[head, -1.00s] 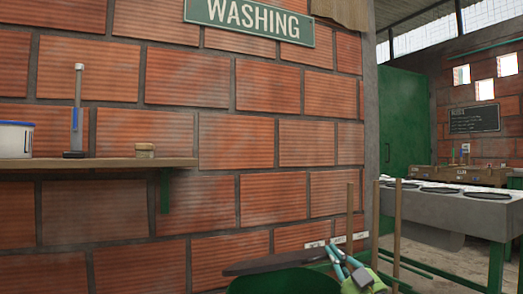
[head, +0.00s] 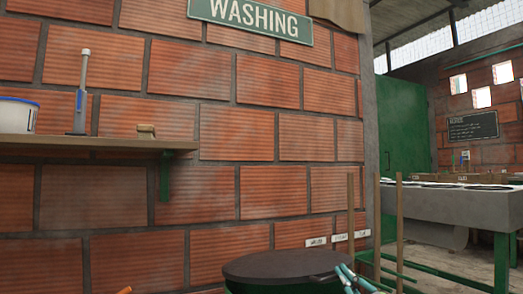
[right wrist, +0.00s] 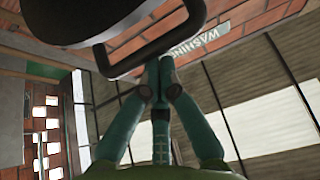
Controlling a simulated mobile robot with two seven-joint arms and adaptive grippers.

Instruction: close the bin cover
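The dark round bin cover (head: 285,264) lies nearly level over the green bin (head: 255,288) at the bottom of the head view. Most of the bin is below the picture's edge. My right gripper (head: 350,280), with teal fingers, is at the cover's right edge. In the right wrist view the fingertips (right wrist: 161,66) are brought together right by the black handle bar (right wrist: 125,64) of the cover (right wrist: 85,18). I see nothing held between them. Whether the tips touch the bar is unclear. My left gripper is not in view.
A brick wall (head: 235,135) stands behind the bin. A shelf (head: 90,145) with a white tub (head: 17,116) is on the left. Wooden posts (head: 399,225) stand right of the bin, before a grey trough (head: 460,207).

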